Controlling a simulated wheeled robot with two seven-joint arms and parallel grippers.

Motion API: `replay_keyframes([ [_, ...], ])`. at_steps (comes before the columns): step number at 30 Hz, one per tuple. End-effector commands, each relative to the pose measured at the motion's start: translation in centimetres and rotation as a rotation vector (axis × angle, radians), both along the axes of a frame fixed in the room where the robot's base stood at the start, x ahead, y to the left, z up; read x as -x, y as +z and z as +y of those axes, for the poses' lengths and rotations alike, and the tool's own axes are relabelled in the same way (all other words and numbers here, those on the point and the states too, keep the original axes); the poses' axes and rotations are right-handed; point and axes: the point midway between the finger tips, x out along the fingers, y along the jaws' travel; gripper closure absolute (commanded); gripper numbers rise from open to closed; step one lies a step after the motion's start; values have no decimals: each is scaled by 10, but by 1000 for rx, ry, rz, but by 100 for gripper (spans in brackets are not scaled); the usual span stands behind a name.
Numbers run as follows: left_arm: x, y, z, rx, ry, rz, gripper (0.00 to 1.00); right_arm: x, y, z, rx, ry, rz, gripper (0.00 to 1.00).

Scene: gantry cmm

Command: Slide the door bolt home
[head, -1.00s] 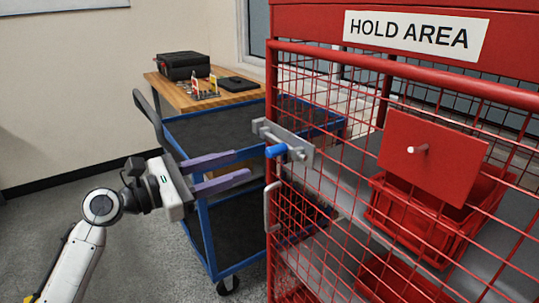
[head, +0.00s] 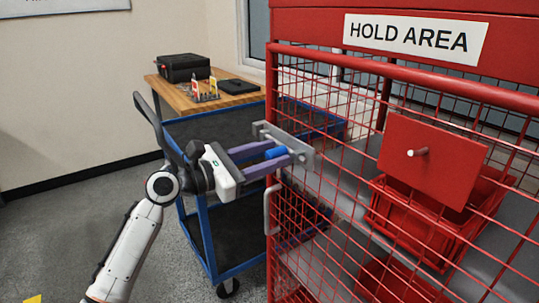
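The door bolt shows as a blue knob (head: 276,152) on a grey metal bolt plate (head: 303,155) fixed at the left edge of the red mesh door (head: 340,190). My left gripper (head: 282,154) reaches in from the left at bolt height. Its two purple fingers are apart, one above and one below the blue knob, with the knob between their tips. I cannot tell whether the fingers touch the knob. The bolt's rod is mostly hidden behind the fingers and plate. My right gripper is not in view.
A grey door handle (head: 270,208) sits just below the bolt. A blue-framed cart (head: 228,262) stands behind my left arm, close to the cage. Red bins (head: 420,225) are inside the cage. A wooden table (head: 205,103) with a black case is behind.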

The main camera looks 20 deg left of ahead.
Motion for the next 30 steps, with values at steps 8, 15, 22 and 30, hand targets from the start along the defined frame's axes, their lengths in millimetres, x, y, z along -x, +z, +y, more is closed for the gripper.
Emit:
replay_keyframes([
  [8,0,0,0,0,0,0,99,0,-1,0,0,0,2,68],
  [15,-2,0,3,0,1,1,100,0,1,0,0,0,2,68],
  [22,-24,1,32,1,3,2,100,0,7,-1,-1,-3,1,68],
  [30,-33,0,45,-1,2,-1,100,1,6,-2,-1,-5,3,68],
])
